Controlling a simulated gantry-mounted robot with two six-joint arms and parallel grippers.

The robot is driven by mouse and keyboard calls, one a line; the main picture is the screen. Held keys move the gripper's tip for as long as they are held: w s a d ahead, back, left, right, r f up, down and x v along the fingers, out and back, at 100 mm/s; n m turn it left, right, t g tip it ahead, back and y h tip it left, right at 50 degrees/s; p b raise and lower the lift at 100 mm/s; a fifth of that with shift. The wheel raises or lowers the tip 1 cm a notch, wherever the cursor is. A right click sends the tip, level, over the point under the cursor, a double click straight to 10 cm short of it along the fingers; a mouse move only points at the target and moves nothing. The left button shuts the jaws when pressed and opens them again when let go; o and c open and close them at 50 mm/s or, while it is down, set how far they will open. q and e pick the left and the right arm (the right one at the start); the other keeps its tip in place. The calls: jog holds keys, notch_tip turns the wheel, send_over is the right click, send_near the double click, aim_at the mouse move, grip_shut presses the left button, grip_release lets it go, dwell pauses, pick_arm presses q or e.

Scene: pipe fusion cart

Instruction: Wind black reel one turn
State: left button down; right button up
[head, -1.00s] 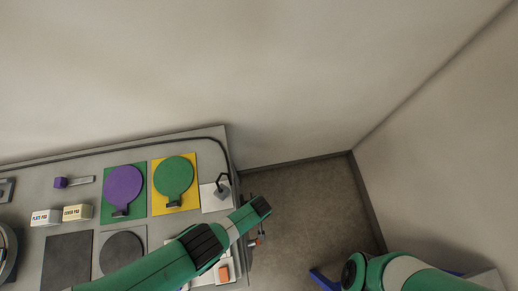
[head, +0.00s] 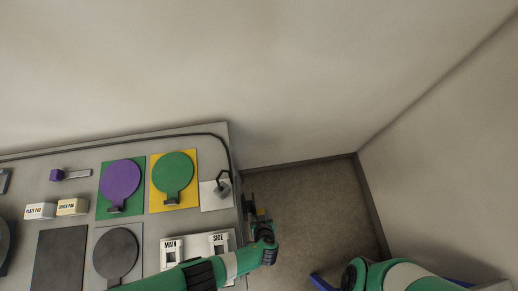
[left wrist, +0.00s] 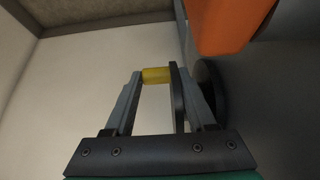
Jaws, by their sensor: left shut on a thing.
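In the left wrist view, my left gripper (left wrist: 157,78) is shut on a small yellow handle (left wrist: 155,75). A flat dark crank bar (left wrist: 177,98) stands at the handle's right end, partly behind the right finger. The black reel (left wrist: 209,92) shows as a dark round edge just right of the fingers, mostly hidden. In the head view, my left gripper (head: 263,225) is beside the cart's right edge, where a dark part (head: 249,205), likely the reel, sticks out. My right arm is at lower right; its gripper is out of view.
The cart top (head: 75,222) carries a purple disc (head: 120,180), a green disc (head: 173,172), a grey disc (head: 116,253) and switches marked MAIN (head: 171,253) and SIDE (head: 219,243). An orange part (left wrist: 230,22) hangs close above the reel. Open floor (head: 310,205) lies right of the cart.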

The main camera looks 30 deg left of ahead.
pick_arm(q)
jog(key=shift+w+d+t, duration=0.15)
jog(key=shift+d+t, duration=0.1)
jog(key=shift+t, duration=0.05)
jog(key=c, duration=0.7)
grip_release()
jog(key=shift+o, duration=1.4)
jog(key=shift+w+d, duration=0.15)
